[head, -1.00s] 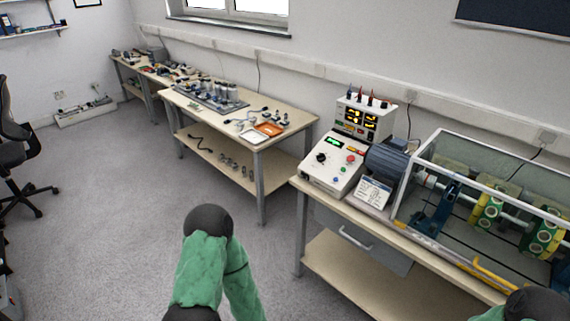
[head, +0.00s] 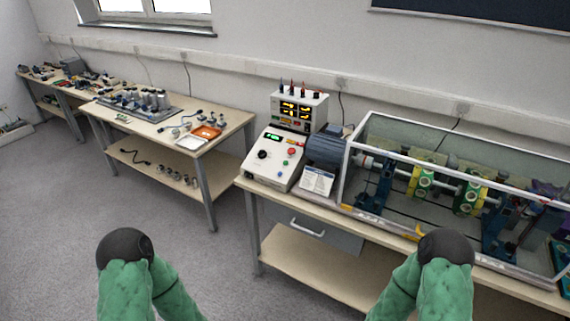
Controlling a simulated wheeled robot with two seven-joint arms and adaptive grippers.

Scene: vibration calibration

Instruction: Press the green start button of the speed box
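The speed box (head: 269,173) is a white box with a sloped panel at the left end of the right-hand bench. Its panel has a green-lit display, a black knob (head: 262,154) on the left and a red button (head: 291,151) on the right. The small green button (head: 284,163) appears just below the red one. Both my green arms show only as bent links with dark joints at the bottom of the head view, apart from the bench. Neither gripper is in view.
A meter unit (head: 298,110) with lit displays stands behind the speed box. Another bench (head: 236,127) stands left, across a floor gap.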

